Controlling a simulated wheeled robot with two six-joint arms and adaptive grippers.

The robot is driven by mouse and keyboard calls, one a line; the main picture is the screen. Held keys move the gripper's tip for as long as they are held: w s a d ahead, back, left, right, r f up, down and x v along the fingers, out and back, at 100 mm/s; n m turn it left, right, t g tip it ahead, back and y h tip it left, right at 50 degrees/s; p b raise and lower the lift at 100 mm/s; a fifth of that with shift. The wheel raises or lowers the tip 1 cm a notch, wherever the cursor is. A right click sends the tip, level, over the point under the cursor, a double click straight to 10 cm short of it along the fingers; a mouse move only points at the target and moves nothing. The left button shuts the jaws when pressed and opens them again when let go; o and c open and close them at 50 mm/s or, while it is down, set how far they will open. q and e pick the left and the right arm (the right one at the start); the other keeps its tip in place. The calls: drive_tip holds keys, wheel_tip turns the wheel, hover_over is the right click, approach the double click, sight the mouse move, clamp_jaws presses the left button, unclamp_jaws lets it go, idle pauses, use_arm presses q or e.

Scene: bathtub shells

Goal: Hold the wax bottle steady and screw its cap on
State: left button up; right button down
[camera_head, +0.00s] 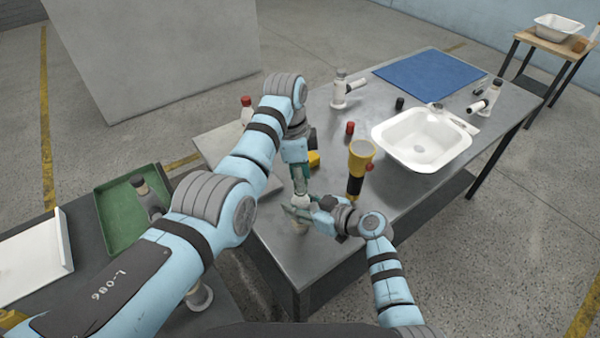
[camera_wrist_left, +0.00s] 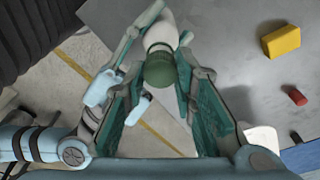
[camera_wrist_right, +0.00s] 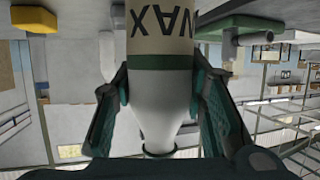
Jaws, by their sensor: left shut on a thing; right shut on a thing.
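The white wax bottle (camera_head: 302,201) stands near the front edge of the metal table, mostly hidden by my grippers in the head view. Its WAX label (camera_wrist_right: 162,28) shows in the right wrist view. My right gripper (camera_head: 299,212) is shut on the bottle's white body, one finger on each side. The dark green cap (camera_wrist_left: 160,69) is between my left gripper's fingers and in line with the bottle (camera_wrist_left: 160,36). My left gripper (camera_head: 300,184) comes down from above and is shut on the cap. I cannot tell how far the cap sits on the neck.
A yellow block (camera_head: 314,159), a red cap (camera_head: 350,128) and a white basin (camera_head: 425,138) are behind. A blue mat (camera_head: 430,80) lies at the back. A green tray (camera_head: 115,222) is left.

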use_arm(q)
drive_tip(key=shift+f, duration=0.6)
idle(0.4)
drive_tip(key=m, duration=0.3)
drive_tip(key=o, duration=0.7)
drive_tip(key=shift+r, duration=2.3)
drive_tip(key=shift+c, duration=0.4)
